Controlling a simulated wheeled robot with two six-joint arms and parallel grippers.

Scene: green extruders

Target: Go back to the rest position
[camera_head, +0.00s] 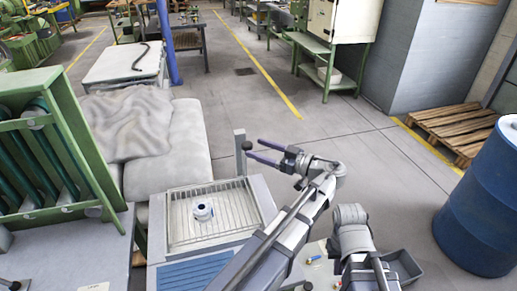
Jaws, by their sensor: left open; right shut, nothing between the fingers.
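My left gripper (250,152) is open and empty, its two dark purple fingers spread apart and pointing left. It hangs above the grey floor, just right of a short upright post. My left arm reaches up to it from the bottom middle. My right arm stands at the lower right with its wrist beside the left forearm; its fingers are hidden from this view.
A green frame (88,164) stands at left, a blue barrel (484,212) and wooden pallet (452,127) at right. A small grey bin (405,268) sits beside my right arm. Floor beyond is open.

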